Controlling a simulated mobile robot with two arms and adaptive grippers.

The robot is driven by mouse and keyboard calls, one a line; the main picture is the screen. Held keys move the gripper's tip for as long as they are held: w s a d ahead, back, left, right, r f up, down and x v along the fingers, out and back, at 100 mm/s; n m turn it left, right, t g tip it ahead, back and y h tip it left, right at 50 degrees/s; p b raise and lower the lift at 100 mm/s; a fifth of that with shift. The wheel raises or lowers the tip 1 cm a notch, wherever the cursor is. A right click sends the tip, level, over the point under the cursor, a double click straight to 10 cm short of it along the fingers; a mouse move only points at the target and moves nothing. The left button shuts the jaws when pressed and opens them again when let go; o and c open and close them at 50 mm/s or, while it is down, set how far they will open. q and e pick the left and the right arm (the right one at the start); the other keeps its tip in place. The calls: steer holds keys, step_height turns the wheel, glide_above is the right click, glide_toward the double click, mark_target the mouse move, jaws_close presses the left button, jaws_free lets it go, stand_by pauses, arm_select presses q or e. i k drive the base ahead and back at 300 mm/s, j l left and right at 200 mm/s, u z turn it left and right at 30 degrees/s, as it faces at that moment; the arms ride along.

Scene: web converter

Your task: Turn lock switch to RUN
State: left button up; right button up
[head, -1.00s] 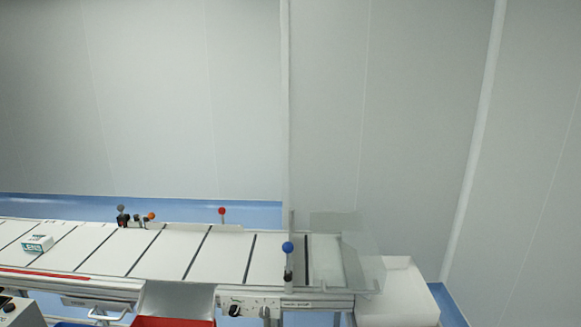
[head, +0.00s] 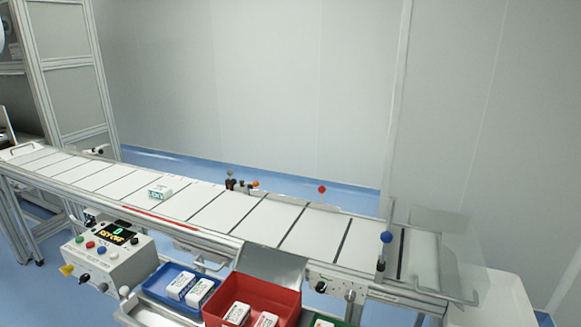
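A white control box (head: 128,268) stands at the lower left, in front of the conveyor. It has a lit display (head: 118,235) with yellow and green characters, several coloured buttons, a yellow knob (head: 66,270) and dark knobs (head: 84,277) on its front. A black rotary knob (head: 321,287) sits on the conveyor's front side panel, right of the red bin. I cannot tell which of these is the lock switch; labels and knob positions are too small to read. Neither of my grippers is in view.
The conveyor (head: 225,212) runs across the view with a white-green carton (head: 160,192) on it. A blue bin (head: 152,287) and a red bin (head: 285,299) with cartons stand in front. A blue-ball lever (head: 386,237) and a clear guard (head: 445,245) are at the right.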

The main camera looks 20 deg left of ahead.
mark_target(67, 270)
steer(key=u, duration=1.8)
steer(key=i+j, duration=0.15)
steer(key=j, duration=0.2)
steer(key=i+j, duration=0.15)
steer(key=j, duration=0.2)
steer(key=i+j, duration=0.15)
steer(key=j, duration=0.25)
